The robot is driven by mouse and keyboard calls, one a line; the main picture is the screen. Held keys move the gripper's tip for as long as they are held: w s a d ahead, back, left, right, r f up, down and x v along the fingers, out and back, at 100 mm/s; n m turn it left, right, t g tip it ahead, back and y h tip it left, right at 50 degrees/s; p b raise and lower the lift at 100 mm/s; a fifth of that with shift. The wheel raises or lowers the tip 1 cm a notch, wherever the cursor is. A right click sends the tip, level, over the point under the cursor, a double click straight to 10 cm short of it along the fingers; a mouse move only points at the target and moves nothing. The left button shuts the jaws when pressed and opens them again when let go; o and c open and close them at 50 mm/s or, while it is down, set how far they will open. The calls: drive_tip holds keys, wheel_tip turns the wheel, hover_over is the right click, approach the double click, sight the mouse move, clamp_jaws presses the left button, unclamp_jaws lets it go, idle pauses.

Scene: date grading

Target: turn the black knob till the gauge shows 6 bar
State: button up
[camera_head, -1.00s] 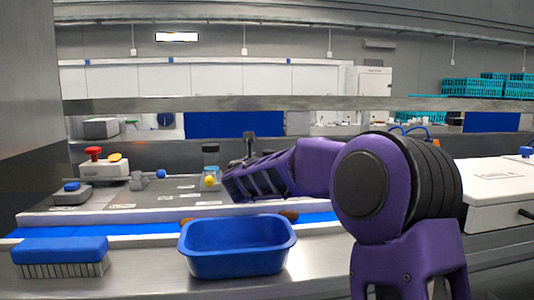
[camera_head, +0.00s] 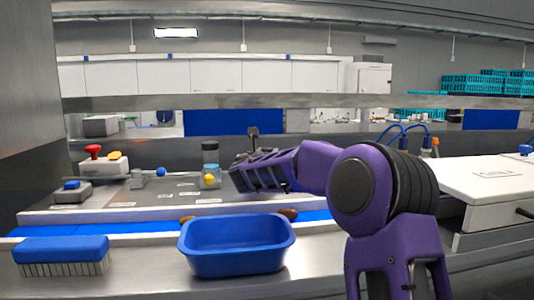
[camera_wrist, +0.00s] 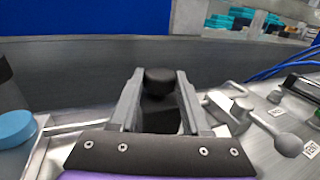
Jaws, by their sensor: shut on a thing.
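The black knob (camera_wrist: 159,80) stands between the two fingertips of my gripper (camera_wrist: 158,92) in the wrist view, and the fingers are shut on it. Its top shows; its lower part is dark and partly hidden between the fingers. In the head view my gripper (camera_head: 236,178) reaches left over the grey panel behind the blue belt, and the knob is hidden there. I cannot make out a gauge face or its reading in either view.
A grey lever with a ball handle (camera_wrist: 288,144) lies close right of my gripper. A blue tub (camera_head: 237,267) and a blue brush (camera_head: 60,250) sit in front. A red-knobbed box (camera_head: 94,165) stands at left.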

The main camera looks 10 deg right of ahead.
clamp_jaws()
drive_tip(key=h, duration=0.1)
drive_tip(key=m+g+h+p, duration=0.1)
drive_tip(key=m+h+p, duration=0.1)
drive_tip(key=shift+w+a+r+g, duration=0.1)
drive_tip(key=shift+a+r+g, duration=0.15)
drive_tip(key=shift+g, duration=0.05)
drive_tip(key=shift+f+m+g+h+p, duration=0.2)
drive_tip(key=shift+m+g+h+p, duration=0.1)
drive_tip(key=shift+m+h+p, duration=0.25)
drive_tip(key=shift+d, duration=0.1)
drive_tip(key=o, duration=1)
unclamp_jaws()
drive_tip(key=shift+c, duration=0.2)
